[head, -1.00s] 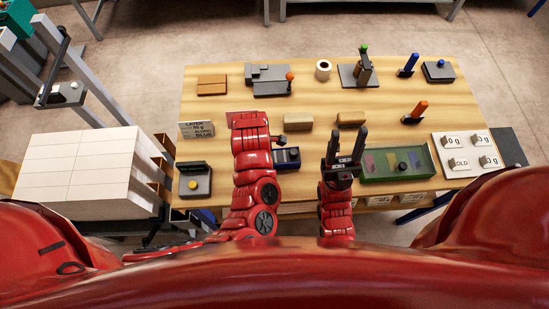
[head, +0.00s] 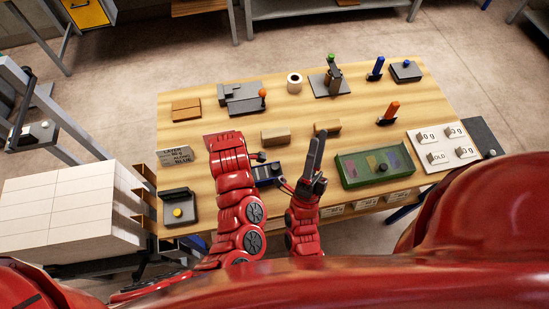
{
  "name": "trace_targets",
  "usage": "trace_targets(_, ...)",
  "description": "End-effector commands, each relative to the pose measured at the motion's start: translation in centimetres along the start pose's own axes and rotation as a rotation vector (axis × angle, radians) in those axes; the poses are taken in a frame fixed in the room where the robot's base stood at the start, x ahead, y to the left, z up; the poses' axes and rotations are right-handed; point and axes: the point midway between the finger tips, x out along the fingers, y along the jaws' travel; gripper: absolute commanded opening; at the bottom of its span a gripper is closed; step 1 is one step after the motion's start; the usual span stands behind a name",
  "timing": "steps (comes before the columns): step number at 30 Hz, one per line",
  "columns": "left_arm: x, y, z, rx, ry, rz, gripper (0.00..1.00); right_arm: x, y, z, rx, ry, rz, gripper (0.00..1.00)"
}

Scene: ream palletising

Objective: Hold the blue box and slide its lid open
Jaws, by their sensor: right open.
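The blue box (head: 265,175) sits on the wooden table near its front edge, between my two arms. It is small, dark blue and partly hidden by my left arm; its lid cannot be made out clearly. My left gripper (head: 261,157) shows only as a small dark part beside the arm's end, at the box's far side. Whether it touches the box or is open cannot be told. My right gripper (head: 314,160) is open and empty, just right of the box, its dark fingers pointing up and away in the picture.
A green tray (head: 343,171) with coloured pieces lies right of my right gripper. Wooden blocks (head: 275,137) lie behind the box. A grey device with a yellow button (head: 177,211) stands at the left. A white panel (head: 443,146) lies at the right. White reams (head: 60,205) are stacked beside the table.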

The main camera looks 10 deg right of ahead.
Motion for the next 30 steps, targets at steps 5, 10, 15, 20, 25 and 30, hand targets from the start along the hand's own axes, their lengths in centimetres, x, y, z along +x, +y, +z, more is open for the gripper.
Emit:
trace_targets(5,0.0,0.0,0.0,0.0,0.0,0.0,0.05,-5.3,4.2,3.3,0.542,0.023,0.31,0.66)
trace_targets(10,0.0,0.0,0.0,0.0,0.0,0.0,0.05,-11.7,6.3,6.9,1.055,0.172,0.591,0.66)
trace_targets(15,0.0,0.0,0.0,0.0,0.0,0.0,0.05,-17.6,6.6,10.1,1.449,0.388,0.801,0.66)
trace_targets(20,0.0,0.0,0.0,0.0,0.0,0.0,0.05,-20.9,6.2,11.8,1.656,0.55,0.896,0.66)
trace_targets(25,0.0,0.0,0.0,0.0,0.0,0.0,0.05,-21.7,6.4,12.6,1.727,0.614,0.927,0.66)
trace_targets(30,0.0,0.0,0.0,0.0,0.0,0.0,0.05,-20.0,8.5,13.2,1.728,0.615,0.922,0.66)
